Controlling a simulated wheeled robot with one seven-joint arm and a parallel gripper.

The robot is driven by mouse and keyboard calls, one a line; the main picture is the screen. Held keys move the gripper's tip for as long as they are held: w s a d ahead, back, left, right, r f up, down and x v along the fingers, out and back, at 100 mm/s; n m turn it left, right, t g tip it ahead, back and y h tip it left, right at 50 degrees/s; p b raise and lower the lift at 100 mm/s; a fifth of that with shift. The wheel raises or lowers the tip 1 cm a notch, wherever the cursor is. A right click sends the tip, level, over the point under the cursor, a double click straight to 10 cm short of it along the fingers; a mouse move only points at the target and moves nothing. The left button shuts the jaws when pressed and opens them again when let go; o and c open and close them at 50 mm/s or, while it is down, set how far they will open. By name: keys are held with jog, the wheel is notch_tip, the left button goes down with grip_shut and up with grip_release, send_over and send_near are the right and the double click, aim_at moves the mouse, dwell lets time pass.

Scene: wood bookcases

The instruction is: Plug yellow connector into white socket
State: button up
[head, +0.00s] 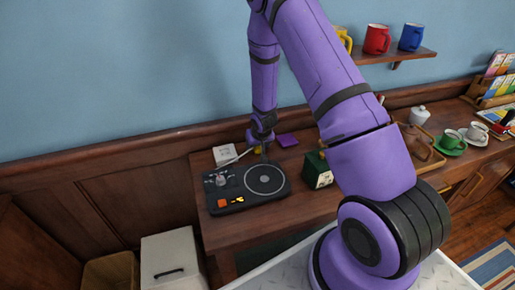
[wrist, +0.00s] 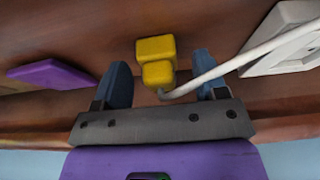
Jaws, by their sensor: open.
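The yellow connector (wrist: 156,58) shows in the wrist view on the brown wooden surface, with a pale cable running from it up and to the right. My gripper (wrist: 162,82) is open, with one blue finger on each side of the connector's near end. Whether the fingers touch it cannot be told. In the head view a bit of the yellow connector (head: 258,150) shows beside my gripper at the back of the desk.
A black panel (head: 245,187) with a round dial and small controls lies in front of my gripper. A purple block (head: 287,140) and a dark green box (head: 316,170) stand to the right.

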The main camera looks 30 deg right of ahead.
jog(key=shift+f, duration=0.25)
jog(key=c, duration=1)
jog(key=shift+o, duration=0.2)
jog(key=shift+w+r, duration=0.1)
jog(key=shift+r, duration=0.7)
notch_tip(320, 180, up, 2)
jog(key=s+a, duration=0.2)
jog(key=s, duration=0.3)
jog(key=s+a+r, duration=0.1)
jog(key=s+a, duration=0.1)
jog(key=s, duration=0.2)
jog(key=s+a, duration=0.2)
jog(key=s, duration=0.3)
jog(key=shift+s+a+r, duration=0.2)
jog(key=shift+s+a, duration=0.05)
jog(key=shift+s, duration=0.1)
